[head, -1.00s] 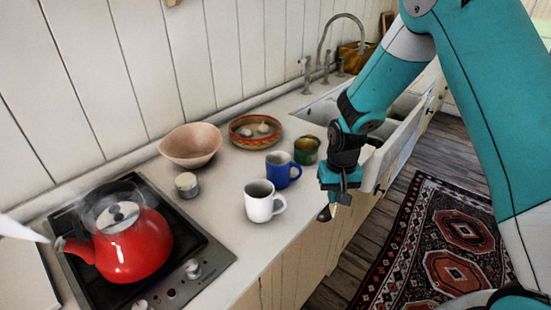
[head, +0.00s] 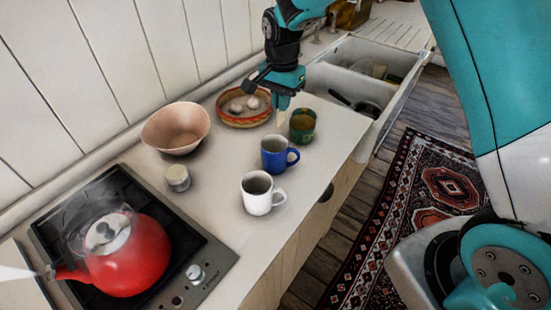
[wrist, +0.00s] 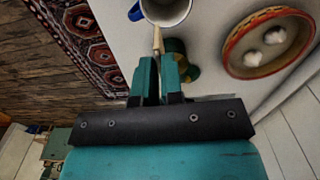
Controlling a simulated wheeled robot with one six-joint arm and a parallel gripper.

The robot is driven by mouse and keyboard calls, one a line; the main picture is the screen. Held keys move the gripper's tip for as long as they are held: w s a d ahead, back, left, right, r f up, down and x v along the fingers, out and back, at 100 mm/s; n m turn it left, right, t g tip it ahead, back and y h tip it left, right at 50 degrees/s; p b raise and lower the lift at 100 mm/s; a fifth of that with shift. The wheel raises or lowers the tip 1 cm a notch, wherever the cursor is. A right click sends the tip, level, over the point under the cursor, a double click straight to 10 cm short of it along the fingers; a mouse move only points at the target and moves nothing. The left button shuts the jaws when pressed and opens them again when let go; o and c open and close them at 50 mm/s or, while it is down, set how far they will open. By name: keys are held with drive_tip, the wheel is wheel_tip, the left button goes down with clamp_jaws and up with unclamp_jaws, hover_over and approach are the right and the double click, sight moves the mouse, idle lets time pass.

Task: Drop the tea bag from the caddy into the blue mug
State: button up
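The blue mug (head: 275,154) stands upright on the counter, between a white mug (head: 257,193) and a green container (head: 302,125). In the wrist view the blue mug's pale, empty-looking inside (wrist: 167,8) shows at the top edge. My gripper (head: 284,103) is above the counter behind the blue mug, pointing down. Its fingers appear shut on a small beige piece, likely the tea bag (wrist: 157,39), which also hangs below the fingers in the head view (head: 281,117). In the wrist view it overlaps the mug's near rim. I cannot tell which container is the caddy.
A red kettle (head: 128,254) steams on the hob (head: 208,264) at the left. A pink bowl (head: 176,128), a small lidded jar (head: 177,178) and a patterned bowl with garlic (head: 232,116) stand along the wall. The sink (head: 345,75) lies beyond; a rug (head: 400,190) covers the floor.

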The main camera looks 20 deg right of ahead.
sight(281, 123)
wheel_tip(281, 123, down, 4)
drive_tip(key=shift+r+b, duration=0.25)
drive_tip(key=shift+b, duration=0.7)
drive_tip(key=shift+r, duration=0.1)
drive_tip(key=o, duration=0.6)
drive_tip(key=shift+o, duration=0.2)
wheel_tip(281, 123, up, 17)
drive_tip(key=b, duration=0.3)
drive_tip(key=shift+r, duration=0.2)
drive_tip(key=shift+s, duration=0.1)
